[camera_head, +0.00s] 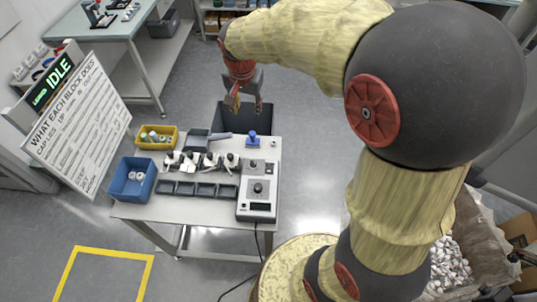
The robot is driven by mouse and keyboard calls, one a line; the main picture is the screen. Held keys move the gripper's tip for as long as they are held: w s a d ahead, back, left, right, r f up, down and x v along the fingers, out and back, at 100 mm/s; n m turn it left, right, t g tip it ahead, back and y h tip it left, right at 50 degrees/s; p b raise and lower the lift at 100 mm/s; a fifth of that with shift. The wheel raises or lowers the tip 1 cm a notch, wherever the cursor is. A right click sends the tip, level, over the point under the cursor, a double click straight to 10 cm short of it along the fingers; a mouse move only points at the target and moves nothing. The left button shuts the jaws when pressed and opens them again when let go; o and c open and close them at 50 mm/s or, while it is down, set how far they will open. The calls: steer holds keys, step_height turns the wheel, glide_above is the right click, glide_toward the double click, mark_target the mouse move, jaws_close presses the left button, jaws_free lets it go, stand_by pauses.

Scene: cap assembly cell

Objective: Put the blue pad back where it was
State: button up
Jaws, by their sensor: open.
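A small blue piece (252,137) with a knob-like top stands upright near the back right of the work table (150,212); it is the piece that looks most like the blue pad. It is too small to tell what it rests on. My gripper (244,108) points down with its fingers apart, empty, behind the table's back edge. It is above a dark open bin (231,117), a little behind and left of the blue piece, and not touching it. Several black-and-white pieces (211,160) stand in a row behind dark shallow trays (184,188).
A grey device (257,193) with a black knob sits at the table's right. A blue bin (132,180) with white round parts and a yellow bin (157,137) are at the left. A grey handled tool (195,138) lies behind the row. A sign (80,123) stands further left.

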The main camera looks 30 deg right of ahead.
steer(key=s+a+r+n+t, duration=0.1)
steer(key=s+a+r+n, duration=0.2)
steer(key=s, duration=0.8)
steer(key=s+a+r+n+t+y, duration=0.1)
steer(key=s+r+n, duration=0.4)
steer(key=s, duration=0.7)
steer(key=shift+s+a+n+t, duration=0.15)
steer(key=shift+a+n+t, duration=0.35)
steer(key=shift+a+n, duration=0.3)
steer(key=shift+a, duration=0.1)
step_height(320, 180, down, 5)
steer(key=b, duration=0.5)
